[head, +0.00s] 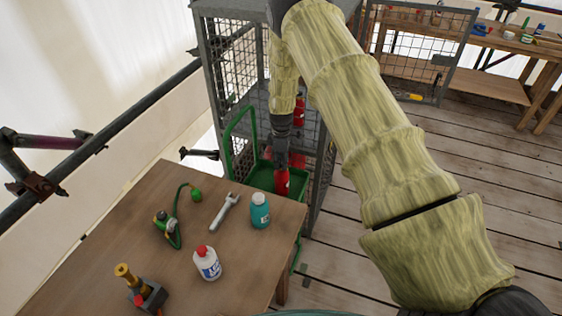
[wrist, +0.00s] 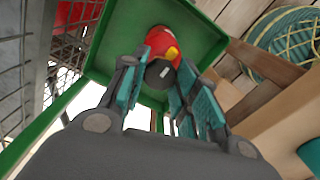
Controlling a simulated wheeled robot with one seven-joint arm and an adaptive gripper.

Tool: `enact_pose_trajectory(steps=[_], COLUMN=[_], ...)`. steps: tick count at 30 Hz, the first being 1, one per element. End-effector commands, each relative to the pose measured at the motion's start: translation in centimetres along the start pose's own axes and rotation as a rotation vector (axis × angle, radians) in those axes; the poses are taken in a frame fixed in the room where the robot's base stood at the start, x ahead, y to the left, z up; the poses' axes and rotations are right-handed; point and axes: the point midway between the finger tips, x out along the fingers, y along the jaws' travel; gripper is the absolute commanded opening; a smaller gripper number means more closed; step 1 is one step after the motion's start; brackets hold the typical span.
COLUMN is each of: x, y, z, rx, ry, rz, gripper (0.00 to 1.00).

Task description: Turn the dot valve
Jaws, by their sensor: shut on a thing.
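A red cylinder (head: 282,182) stands in a green tray at the table's far right corner. It also shows in the wrist view (wrist: 163,42), with a yellow patch and a black knob (wrist: 159,73) on top. The knob carries a small pale mark; I cannot tell whether it is a dot. My gripper (head: 282,160) reaches down onto the cylinder's top. In the wrist view its teal-padded fingers (wrist: 157,75) stand on either side of the black knob and are shut on it. The exact contact is partly hidden.
The green tray (wrist: 108,42) belongs to a green-framed cart beside a wire cage (head: 230,65) with another red cylinder (head: 299,110). The wooden table (head: 180,265) holds a wrench (head: 224,211), a teal bottle (head: 260,212), a white bottle (head: 207,264) and a green-hosed fitting (head: 166,226).

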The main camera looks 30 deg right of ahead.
Motion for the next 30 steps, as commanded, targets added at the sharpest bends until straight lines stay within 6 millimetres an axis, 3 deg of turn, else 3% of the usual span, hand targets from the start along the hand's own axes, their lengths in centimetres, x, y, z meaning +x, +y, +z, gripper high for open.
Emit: enact_pose_trajectory(steps=[10, 30], x=[-0.03, -0.24], y=[0.09, 0.12], z=[-0.09, -0.08], rx=[0.252, 0.253], ry=[0.002, 0.002], rz=[0.003, 0.003], gripper=[0.06, 0.06])
